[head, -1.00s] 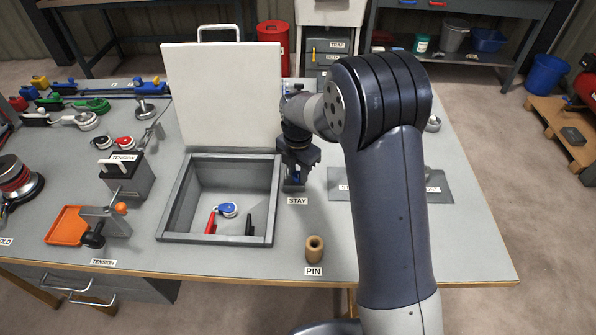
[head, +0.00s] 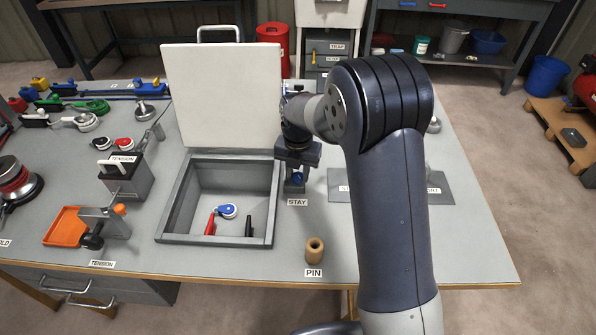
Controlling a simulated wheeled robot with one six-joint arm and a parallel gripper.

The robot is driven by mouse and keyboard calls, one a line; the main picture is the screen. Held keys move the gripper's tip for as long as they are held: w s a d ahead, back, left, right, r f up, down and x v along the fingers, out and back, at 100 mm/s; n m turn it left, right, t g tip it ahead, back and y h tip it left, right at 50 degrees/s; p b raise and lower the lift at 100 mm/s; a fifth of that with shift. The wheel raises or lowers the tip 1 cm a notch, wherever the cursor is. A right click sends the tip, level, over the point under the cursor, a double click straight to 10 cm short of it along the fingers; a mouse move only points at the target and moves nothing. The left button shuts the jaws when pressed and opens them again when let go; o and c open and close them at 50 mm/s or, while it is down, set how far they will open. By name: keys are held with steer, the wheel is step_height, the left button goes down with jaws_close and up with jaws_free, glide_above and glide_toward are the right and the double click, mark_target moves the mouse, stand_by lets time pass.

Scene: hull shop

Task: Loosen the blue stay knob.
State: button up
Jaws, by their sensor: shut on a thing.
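The blue stay knob (head: 298,179) shows as a small patch of blue just behind the STAY label (head: 298,202), at the right side of the open hatch box. My gripper (head: 297,174) points down over it and is shut on it. The jaws and wrist hide most of the knob and its post. The white lid (head: 222,97) stands upright at the back of the box frame (head: 214,238).
Inside the box lie a blue-and-white round piece (head: 228,211), a red piece (head: 210,223) and a black piece (head: 250,224). A wooden pin (head: 314,251) stands in front. A grey clamp (head: 124,181) and an orange tray (head: 67,226) are at left.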

mark_target(298, 175)
steer(key=o, duration=1)
steer(key=shift+c, duration=0.2)
steer(key=shift+r, duration=0.1)
step_height(298, 175, up, 11)
steer(key=shift+f, duration=0.2)
step_height(298, 175, down, 11)
steer(key=shift+r, duration=0.1)
steer(key=shift+m, duration=0.3)
